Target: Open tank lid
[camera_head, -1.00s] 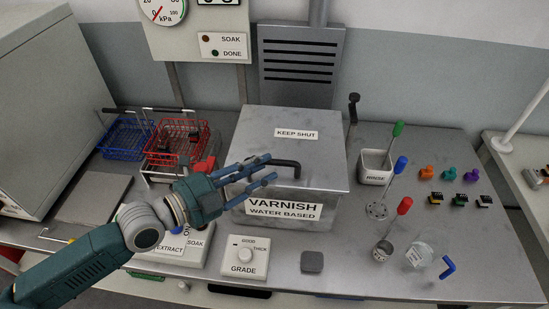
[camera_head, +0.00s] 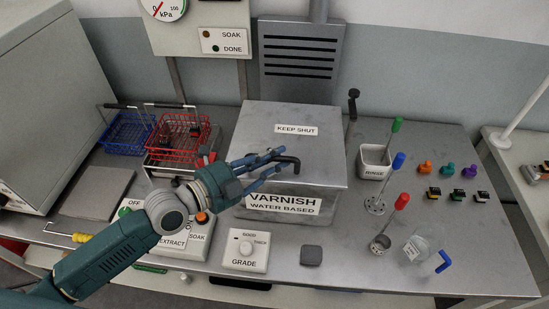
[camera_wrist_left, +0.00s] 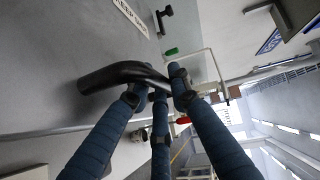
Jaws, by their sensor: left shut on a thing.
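The grey metal tank (camera_head: 287,220) carries a varnish label on its front. Its lid (camera_head: 270,120), marked keep shut, lies flat on top and looks closed. A black bent handle (camera_head: 291,160) sticks out at the lid's front edge. My left gripper (camera_head: 276,159) comes in from the left, with its blue fingers shut on this handle. In the left wrist view the fingers (camera_wrist_left: 160,88) are around one end of the black handle (camera_wrist_left: 118,74); the exact contact is partly hidden. My right gripper is not in view.
Red basket (camera_head: 178,137) and blue basket (camera_head: 127,134) stand left of the tank. Rinse cup (camera_head: 374,160), red-handled tool (camera_head: 402,202) and a glass jar (camera_head: 416,249) stand to the right. A grade dial box (camera_head: 246,250) sits in front. A vent (camera_head: 299,62) rises behind.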

